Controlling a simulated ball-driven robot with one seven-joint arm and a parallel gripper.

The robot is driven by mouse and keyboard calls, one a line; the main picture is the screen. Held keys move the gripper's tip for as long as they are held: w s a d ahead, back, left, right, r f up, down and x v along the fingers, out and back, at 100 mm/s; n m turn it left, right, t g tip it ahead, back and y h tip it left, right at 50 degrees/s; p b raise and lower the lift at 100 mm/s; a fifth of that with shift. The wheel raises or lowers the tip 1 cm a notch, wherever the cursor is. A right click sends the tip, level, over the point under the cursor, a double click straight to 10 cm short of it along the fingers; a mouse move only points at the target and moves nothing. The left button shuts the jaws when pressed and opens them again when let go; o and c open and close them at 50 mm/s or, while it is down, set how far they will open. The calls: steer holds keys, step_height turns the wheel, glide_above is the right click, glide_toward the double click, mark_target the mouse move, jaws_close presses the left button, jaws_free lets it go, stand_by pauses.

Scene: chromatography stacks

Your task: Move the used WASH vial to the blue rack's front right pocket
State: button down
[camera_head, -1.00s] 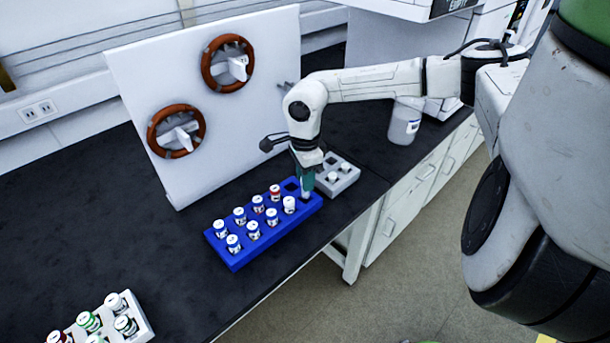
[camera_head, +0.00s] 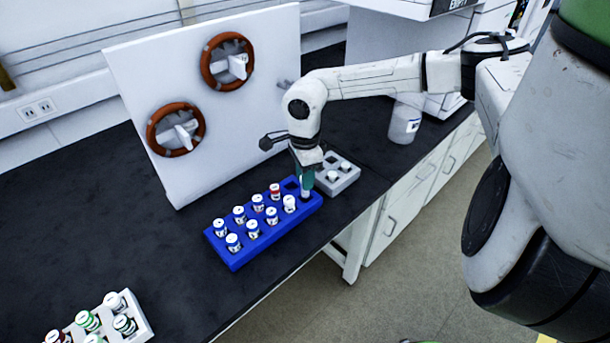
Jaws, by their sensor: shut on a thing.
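The blue rack (camera_head: 236,261) stands on the dark bench and holds several vials. My gripper (camera_head: 306,190) points down over the right end of the rack. It is shut on a small white vial (camera_head: 306,194), at or just above the front right pocket. I cannot tell whether the vial touches the pocket floor, and its label is too small to read. An empty back right pocket (camera_head: 290,184) shows beside my gripper. A white-capped vial (camera_head: 289,203) stands in the front row just left of the gripper, and a red-capped vial (camera_head: 274,191) stands behind it.
A grey rack (camera_head: 345,182) with white-capped vials is close behind and right of my gripper. A white rack (camera_head: 141,326) with vials is at the lower left. A white panel (camera_head: 205,120) with two orange rings stands behind. The bench's front edge is close to the blue rack.

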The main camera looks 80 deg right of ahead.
steer(key=shift+f, duration=0.15)
steer(key=shift+f+b, duration=0.8)
steer(key=shift+f, duration=0.1)
steer(key=shift+f, duration=0.15)
steer(key=shift+f+b, duration=0.4)
steer(key=shift+b, duration=0.05)
steer(key=shift+c, duration=2)
jaws_free()
steer(key=shift+r, duration=0.15)
